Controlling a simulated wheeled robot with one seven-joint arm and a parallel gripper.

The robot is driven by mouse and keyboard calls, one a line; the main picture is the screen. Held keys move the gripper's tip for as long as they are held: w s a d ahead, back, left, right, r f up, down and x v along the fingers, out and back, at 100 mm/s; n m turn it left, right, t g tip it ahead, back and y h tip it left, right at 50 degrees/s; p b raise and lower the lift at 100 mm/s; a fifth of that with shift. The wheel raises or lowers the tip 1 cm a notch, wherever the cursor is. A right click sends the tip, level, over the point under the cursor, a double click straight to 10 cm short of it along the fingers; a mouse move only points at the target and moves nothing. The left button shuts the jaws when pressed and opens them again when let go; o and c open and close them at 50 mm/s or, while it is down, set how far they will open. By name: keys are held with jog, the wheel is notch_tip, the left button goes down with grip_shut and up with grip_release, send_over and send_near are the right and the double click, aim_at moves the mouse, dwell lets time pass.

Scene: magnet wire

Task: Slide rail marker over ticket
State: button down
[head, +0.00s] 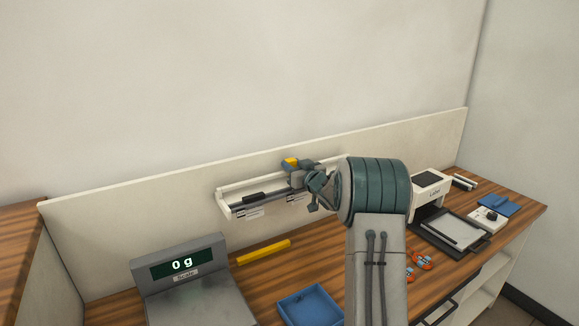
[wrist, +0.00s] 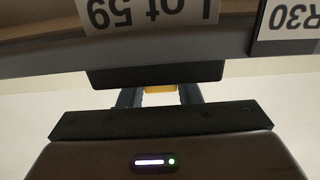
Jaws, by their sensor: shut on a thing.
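The rail marker (head: 290,162), with a yellow top, sits at the white wall rail (head: 224,210). In the wrist view a strip of yellow (wrist: 160,89) shows between my two dark fingers. My gripper (head: 299,179) is shut on the marker, and its fingers hide most of it. Paper tickets hang along the rail's front. In the wrist view one ticket reads "Lot 59" upside down (wrist: 150,14), above the fingers. Another ticket, ending in "R30" (wrist: 292,19), is at the upper right. I cannot tell exactly how the marker lines up with either ticket.
A dark block (head: 262,197) lies on the rail left of my gripper. Below are a scale reading 0 g (head: 185,265), a yellow bar (head: 263,252) and a blue tray (head: 310,306). A label printer (head: 431,183) and a clipboard (head: 455,231) stand to the right.

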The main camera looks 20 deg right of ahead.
jog(key=c, duration=1)
grip_release()
jog(key=shift+c, duration=0.2)
jog(key=shift+s, duration=0.15)
jog(key=s+d+b, duration=0.2)
jog(key=s, duration=1.1)
jog(key=shift+s+d, duration=0.15)
jog(key=shift+d, duration=0.15)
jog(key=s+a+f+g+h+p, duration=0.1)
jog(key=s+a+g, duration=0.4)
jog(key=s, duration=0.6)
jog(key=s+a+f+m+g+h+p, duration=0.1)
jog(key=s+a+g, duration=0.4)
jog(key=s, duration=0.7)
jog(key=s+a+f+m+g+h+p, duration=0.1)
jog(key=s+a+g, duration=0.3)
jog(key=s+a, duration=0.4)
jog(key=s+p, duration=0.1)
jog(key=s, duration=0.2)
jog(key=shift+s+a+g, duration=0.4)
